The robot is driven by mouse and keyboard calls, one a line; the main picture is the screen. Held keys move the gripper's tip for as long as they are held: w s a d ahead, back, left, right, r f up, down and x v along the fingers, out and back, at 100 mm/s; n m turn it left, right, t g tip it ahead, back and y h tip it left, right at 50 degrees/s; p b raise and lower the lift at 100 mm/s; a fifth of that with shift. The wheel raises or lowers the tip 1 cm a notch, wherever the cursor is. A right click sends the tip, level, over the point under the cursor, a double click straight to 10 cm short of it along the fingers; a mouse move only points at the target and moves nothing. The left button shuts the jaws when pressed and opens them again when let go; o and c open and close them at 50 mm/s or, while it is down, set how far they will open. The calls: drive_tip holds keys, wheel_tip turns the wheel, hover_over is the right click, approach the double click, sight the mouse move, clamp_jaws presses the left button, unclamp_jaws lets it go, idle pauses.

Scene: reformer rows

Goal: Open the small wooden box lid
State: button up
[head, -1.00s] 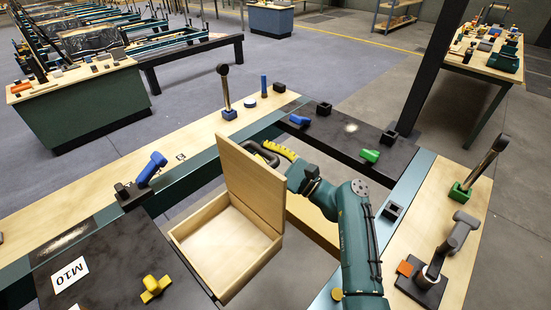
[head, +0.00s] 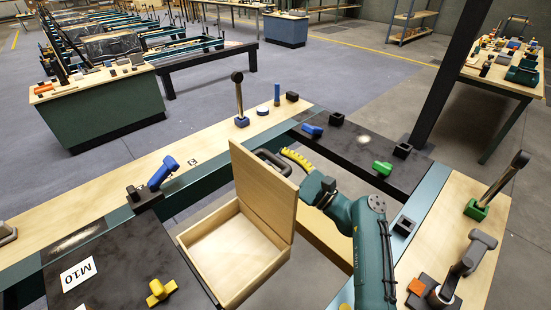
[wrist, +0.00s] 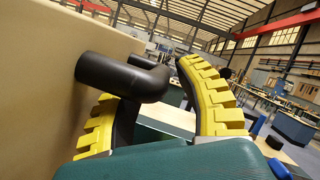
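The small wooden box (head: 236,252) sits in the middle of the head view with its pale, empty inside showing. Its lid (head: 262,192) stands up steeply at the far right side of the box, wide open. A dark bar handle (head: 268,158) is on the lid's outer face. My gripper (head: 288,160) is behind the lid at this handle. In the wrist view the lid (wrist: 45,85) fills the left, and the black handle (wrist: 125,75) lies between the two yellow fingers of my gripper (wrist: 150,88). The fingers are apart, with a gap beside the right finger.
A dark panel with a yellow knob (head: 160,290) and an M10 label (head: 77,273) lies left of the box. A dark post (head: 452,75) rises at right.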

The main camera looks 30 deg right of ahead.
drive_tip(key=v, duration=0.6)
drive_tip(key=shift+s, duration=0.25)
drive_tip(key=shift+w+f, duration=0.1)
